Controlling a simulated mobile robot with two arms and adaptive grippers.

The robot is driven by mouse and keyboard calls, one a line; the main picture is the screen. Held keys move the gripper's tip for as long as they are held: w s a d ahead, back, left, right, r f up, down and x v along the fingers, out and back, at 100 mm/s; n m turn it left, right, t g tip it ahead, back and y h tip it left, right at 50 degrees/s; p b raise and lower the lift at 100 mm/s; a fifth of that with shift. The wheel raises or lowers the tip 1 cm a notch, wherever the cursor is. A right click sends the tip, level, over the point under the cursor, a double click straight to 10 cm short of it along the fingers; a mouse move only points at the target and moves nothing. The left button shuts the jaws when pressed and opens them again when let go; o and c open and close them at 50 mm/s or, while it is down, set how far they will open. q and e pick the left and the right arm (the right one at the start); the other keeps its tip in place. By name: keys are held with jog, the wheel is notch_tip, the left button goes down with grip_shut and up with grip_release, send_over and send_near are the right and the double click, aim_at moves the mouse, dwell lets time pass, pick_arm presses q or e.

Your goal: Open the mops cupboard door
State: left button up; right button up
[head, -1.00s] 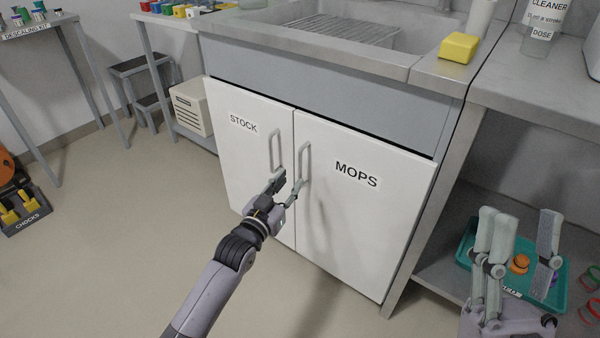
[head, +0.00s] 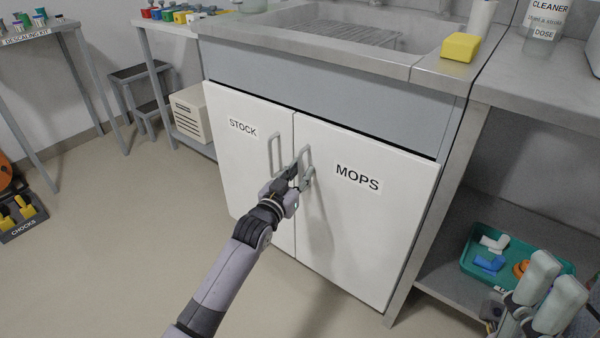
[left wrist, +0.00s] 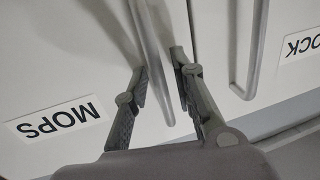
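The white mops cupboard door (head: 365,220) is shut, flush with the stock door to its left. Its upright bar handle (head: 306,158) sits near the door's left edge. My left gripper (head: 299,172) is at this handle in the head view. In the left wrist view the mops handle (left wrist: 150,40) runs between the two open fingers (left wrist: 160,78), with a gap showing beside it. I cannot tell whether either finger touches the bar. My right gripper (head: 550,285) is at the lower right, partly cut off by the frame; its opening is unclear.
The stock door (head: 240,165) has its own handle (head: 276,153) close to the left of my gripper. A teal tray (head: 470,265) with small items stands on the low shelf at right. The floor (head: 130,240) before the cupboard is clear.

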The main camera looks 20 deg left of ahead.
pick_arm(q)
grip_shut()
dwell(0.6)
